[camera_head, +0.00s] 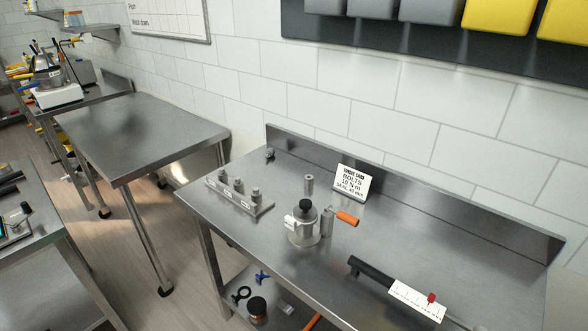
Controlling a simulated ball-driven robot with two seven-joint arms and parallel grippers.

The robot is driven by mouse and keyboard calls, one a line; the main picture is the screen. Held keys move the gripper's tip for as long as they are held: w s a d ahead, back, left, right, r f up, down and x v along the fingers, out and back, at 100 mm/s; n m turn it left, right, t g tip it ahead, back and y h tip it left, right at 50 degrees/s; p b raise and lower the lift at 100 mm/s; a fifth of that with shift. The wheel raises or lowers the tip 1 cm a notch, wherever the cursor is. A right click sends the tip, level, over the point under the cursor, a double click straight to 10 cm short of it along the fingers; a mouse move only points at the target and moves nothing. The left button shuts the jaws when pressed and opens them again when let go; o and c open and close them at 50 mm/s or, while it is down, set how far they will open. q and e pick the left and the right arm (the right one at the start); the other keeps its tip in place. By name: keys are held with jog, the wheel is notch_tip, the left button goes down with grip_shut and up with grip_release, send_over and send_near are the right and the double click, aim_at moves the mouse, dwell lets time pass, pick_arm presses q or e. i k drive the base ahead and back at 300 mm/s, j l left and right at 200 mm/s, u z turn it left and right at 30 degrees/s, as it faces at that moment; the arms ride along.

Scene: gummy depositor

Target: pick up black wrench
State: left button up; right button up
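A black bar-shaped tool (371,272) lies on the steel table at the lower right. Its right end meets a white scale card (418,299) with a red marker. A small black piece with a ring-like end (242,293) lies on the lower shelf under the table. I cannot tell for sure which of these two is the black wrench. Neither of my grippers is in view.
The steel table (445,262) holds a metal pot-like device (303,228) with an orange handle (347,218), a block with several pegs (238,196) and a bolts sign (352,183). The shelf below holds a blue piece (262,277) and a dark-lidded jar (257,309). An empty table (145,130) stands left.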

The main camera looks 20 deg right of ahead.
aim_at(435, 311)
jog(key=l+z, duration=0.1)
jog(key=z, duration=0.35)
jog(key=l+z, duration=0.1)
jog(key=z, duration=0.8)
jog(key=i+l, duration=0.05)
